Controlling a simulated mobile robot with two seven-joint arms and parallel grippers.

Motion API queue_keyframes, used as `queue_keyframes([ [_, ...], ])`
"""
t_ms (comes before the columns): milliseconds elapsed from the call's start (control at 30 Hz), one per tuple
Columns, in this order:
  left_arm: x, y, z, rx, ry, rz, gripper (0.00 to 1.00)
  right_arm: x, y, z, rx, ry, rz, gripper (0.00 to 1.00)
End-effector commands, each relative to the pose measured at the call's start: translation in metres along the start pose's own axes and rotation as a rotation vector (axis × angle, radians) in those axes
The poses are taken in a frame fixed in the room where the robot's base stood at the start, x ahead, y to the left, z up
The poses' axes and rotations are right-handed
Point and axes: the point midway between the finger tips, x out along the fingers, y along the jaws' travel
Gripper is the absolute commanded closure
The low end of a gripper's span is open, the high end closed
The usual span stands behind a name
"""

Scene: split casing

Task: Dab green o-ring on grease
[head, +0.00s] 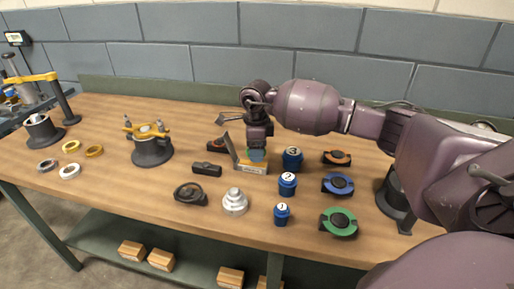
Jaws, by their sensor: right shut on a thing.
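My right gripper (258,146) points down over a small open box (252,168) with an orange and white front and a raised lid, which looks like the grease. The gripper is shut on what seems to be the green o-ring, but the fingers hide it almost fully. A teal patch (257,155) shows just under the fingertips; I cannot tell if it is the ring or the box's contents, or whether they touch. A green round holder (339,222) with a dark centre stands at the front right. My left gripper is not in view.
Blue numbered cans (288,184) stand right of the box, with blue (338,184) and orange (337,158) holders beyond. A casing on a stand (151,146) and loose rings (70,171) are left.

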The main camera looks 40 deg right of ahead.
Motion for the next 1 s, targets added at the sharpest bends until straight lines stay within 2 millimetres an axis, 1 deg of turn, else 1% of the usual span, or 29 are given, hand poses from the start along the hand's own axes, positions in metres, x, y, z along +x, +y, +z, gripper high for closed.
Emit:
queue_keyframes([
  [633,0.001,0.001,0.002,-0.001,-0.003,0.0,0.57,0.0,-0.001,-0.001,-0.001,0.0,0.0,0.61],
  [1000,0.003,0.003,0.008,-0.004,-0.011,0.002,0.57,0.016,-0.001,-0.001,0.0,0.002,0.001,0.61],
])
